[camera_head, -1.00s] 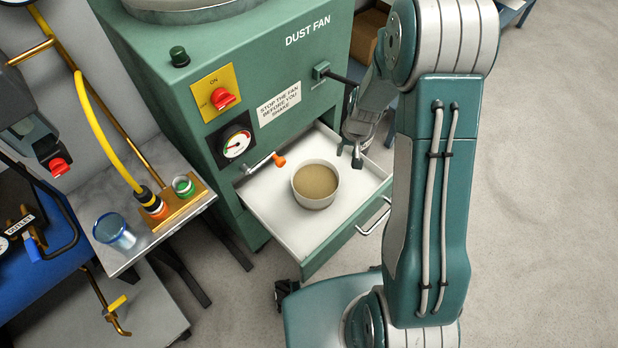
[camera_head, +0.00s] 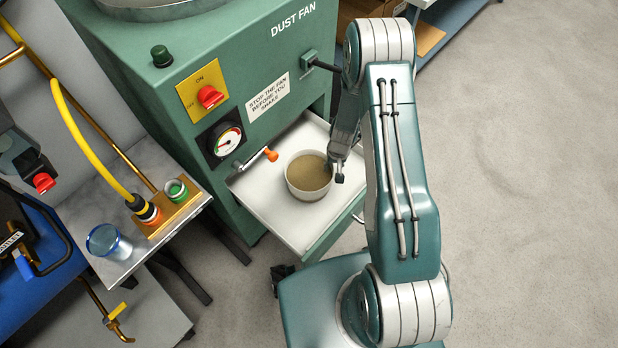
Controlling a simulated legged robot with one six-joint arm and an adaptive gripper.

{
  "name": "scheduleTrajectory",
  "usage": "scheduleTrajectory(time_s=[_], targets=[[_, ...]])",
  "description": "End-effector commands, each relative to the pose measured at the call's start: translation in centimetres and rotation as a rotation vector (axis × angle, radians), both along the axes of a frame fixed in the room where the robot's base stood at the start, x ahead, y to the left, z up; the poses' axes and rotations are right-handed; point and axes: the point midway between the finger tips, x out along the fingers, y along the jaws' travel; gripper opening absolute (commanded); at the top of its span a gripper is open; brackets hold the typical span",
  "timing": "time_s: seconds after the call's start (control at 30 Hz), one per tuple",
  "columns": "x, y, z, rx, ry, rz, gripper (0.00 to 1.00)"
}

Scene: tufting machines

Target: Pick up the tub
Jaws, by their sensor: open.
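The tub (camera_head: 304,193) is a round whitish bowl holding brown, dust-like material. It stands upright in the pulled-out white drawer (camera_head: 262,207) of the green dust fan machine. My gripper (camera_head: 336,171) is open at the tub's right rim, pointing down. One fingertip shows just right of the rim. The other finger is partly hidden, so I cannot tell whether it lies over the inside of the tub or whether anything touches.
A valve with an orange knob (camera_head: 270,155) juts over the drawer, left of the tub. The dust fan cabinet (camera_head: 150,90) rises behind. A metal bench (camera_head: 150,225) with a blue glass (camera_head: 104,241) stands left. The floor at right is clear.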

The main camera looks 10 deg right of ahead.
Motion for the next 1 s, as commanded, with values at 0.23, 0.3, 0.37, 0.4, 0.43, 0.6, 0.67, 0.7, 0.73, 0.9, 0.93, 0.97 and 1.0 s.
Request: scheduleTrajectory(time_s=[0.23,0.3,0.37,0.4,0.43,0.6,0.67,0.7,0.73,0.9,0.93,0.97,1.0], targets=[[-0.3,0.4,-3.4,0.0,0.002,0.0,0.44],[-0.3,0.4,-3.8,0.0,0.001,0.001,0.44],[-0.3,0.4,-3.8,0.0,0.001,0.001,0.44],[-0.3,0.4,-3.8,0.0,0.001,0.001,0.44],[-0.3,0.4,-3.8,0.0,0.001,0.001,0.44],[-0.3,0.4,-3.8,0.0,0.001,0.0,0.04],[-0.3,0.4,-3.8,0.0,0.001,0.0,0.0],[-0.3,0.4,-3.8,0.0,0.001,0.0,0.0],[-0.3,0.4,-3.8,0.0,0.001,0.0,0.0],[-0.3,0.4,-3.8,0.0,0.001,0.0,0.0],[-0.3,0.4,-3.8,0.0,0.001,0.0,0.0],[-0.3,0.4,-3.8,0.0,0.001,0.0,0.0],[-0.3,0.4,-3.8,0.0,0.001,0.0,0.0]])
